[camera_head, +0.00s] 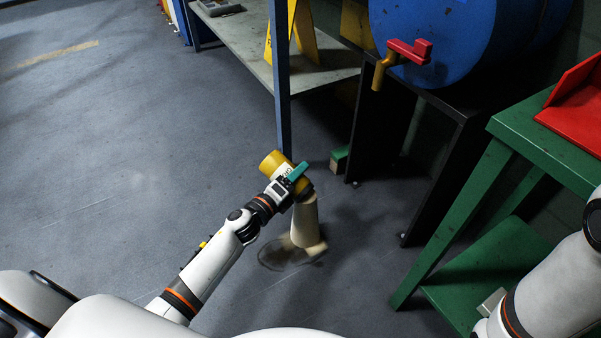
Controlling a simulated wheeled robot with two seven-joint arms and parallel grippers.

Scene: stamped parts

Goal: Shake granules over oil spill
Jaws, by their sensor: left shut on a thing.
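My left gripper (297,178) is shut on a yellow canister (271,163) with a white label, above the floor. The canister is tilted, its lower right end downward. A pale beige stream of granules (305,218) falls from below that end and widens towards the floor. The dark oil spill (272,257) lies on the grey floor beneath, with beige granules over part of its middle and right side. My right arm shows at the lower right, but its gripper is out of the frame.
A blue rack post (281,85) and shelf (238,45) stand behind the canister. A blue drum (430,35) with a red-handled tap (408,52) sits on a black stand. A green table (545,140) holds a red bin (575,120). The floor at left is clear.

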